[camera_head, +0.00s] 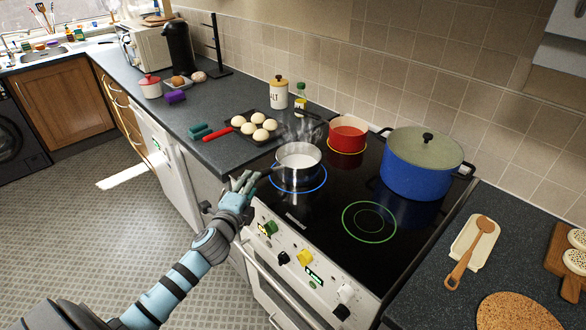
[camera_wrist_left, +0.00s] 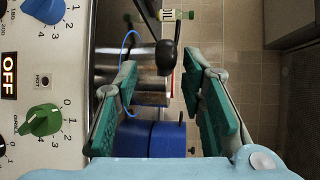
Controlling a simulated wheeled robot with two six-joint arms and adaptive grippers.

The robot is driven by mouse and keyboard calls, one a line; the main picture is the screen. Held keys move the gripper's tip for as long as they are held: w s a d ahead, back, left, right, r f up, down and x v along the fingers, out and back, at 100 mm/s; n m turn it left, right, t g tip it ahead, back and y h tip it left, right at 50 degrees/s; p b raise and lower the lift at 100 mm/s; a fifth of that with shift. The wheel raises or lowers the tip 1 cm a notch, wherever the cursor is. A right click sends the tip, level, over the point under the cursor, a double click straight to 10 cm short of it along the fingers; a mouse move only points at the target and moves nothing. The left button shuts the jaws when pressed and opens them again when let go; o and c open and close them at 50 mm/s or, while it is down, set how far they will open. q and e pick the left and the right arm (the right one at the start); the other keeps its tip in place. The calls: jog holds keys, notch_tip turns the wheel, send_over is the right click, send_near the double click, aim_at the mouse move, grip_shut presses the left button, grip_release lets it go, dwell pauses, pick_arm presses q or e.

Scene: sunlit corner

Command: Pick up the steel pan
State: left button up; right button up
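My left gripper is at the hob's front left edge, open and empty. In the left wrist view the steel pan (camera_wrist_left: 108,65) shows beyond the fingers. Its dark handle (camera_wrist_left: 167,55) lies ahead of the gap of my left gripper (camera_wrist_left: 168,78), apart from the pads as far as I can tell. My right gripper is not in view.
A red pot (camera_head: 347,135) and a large blue pot (camera_head: 421,170) stand right of the pan. A salt jar (camera_head: 278,93) stands behind. The front right ring (camera_head: 369,222) is bare.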

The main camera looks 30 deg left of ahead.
pick_arm(q)
jog(key=x, duration=0.4)
jog(key=shift+w+d+r, duration=0.25)
jog(key=shift+w+d, duration=0.1)
jog(key=shift+w+f, duration=0.15)
jog(key=shift+w, duration=0.1)
jog(key=shift+s, duration=0.1)
grip_shut()
